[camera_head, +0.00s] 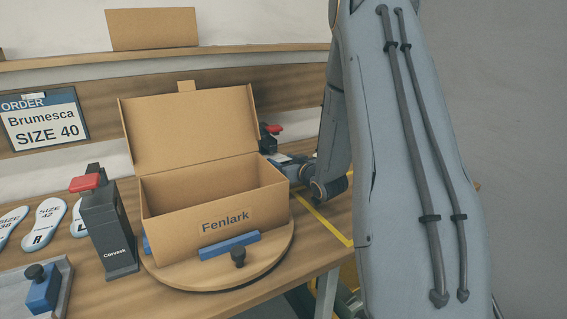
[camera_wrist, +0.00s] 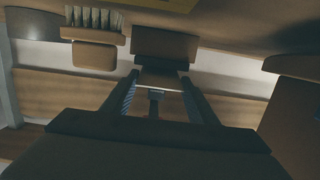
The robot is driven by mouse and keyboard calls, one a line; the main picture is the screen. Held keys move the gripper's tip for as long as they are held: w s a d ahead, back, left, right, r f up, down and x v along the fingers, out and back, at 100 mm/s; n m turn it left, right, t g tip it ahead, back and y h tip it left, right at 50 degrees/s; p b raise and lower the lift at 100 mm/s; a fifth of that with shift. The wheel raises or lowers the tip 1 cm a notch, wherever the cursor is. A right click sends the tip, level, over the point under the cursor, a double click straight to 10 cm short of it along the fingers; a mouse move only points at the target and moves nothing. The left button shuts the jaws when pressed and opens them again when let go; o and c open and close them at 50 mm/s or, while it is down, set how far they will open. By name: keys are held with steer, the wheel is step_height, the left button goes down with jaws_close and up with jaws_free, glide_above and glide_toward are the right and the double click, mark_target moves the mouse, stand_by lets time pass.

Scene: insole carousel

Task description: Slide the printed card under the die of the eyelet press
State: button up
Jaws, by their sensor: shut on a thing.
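In the wrist view, my gripper (camera_wrist: 160,83) is shut on a thin pale edge, the printed card (camera_wrist: 158,87), seen nearly edge-on. Its print does not show. A dark block (camera_wrist: 165,45) stands just beyond the fingertips; whether the card is under a die there is unclear. In the head view, a red-topped device (camera_head: 271,130) is partly hidden behind the box, close to the end of my arm. A dark upright press (camera_head: 110,228) with a red lever, marked Corvask, stands left of the box. I cannot tell for certain which one is the eyelet press.
An open cardboard box (camera_head: 190,235) marked Fenlark sits on a round wooden turntable (camera_head: 205,288). Size-marked insoles (camera_head: 45,222) and a grey tray (camera_head: 62,300) lie at left. A brush (camera_wrist: 95,18) is near my gripper in the wrist view.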

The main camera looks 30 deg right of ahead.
stand_by(0.3)
steer(key=o, duration=1.2)
steer(key=shift+s+d+r+b, duration=0.1)
steer(key=shift+s+r+b, duration=0.1)
steer(key=shift+s, duration=1.1)
steer(key=shift+s+r+b, duration=0.15)
steer(key=shift+s+r, duration=0.1)
steer(key=shift+s, duration=1.05)
steer(key=shift+s+d+r+b, duration=0.1)
steer(key=shift+s+r+b, duration=0.1)
steer(key=shift+s, duration=1.1)
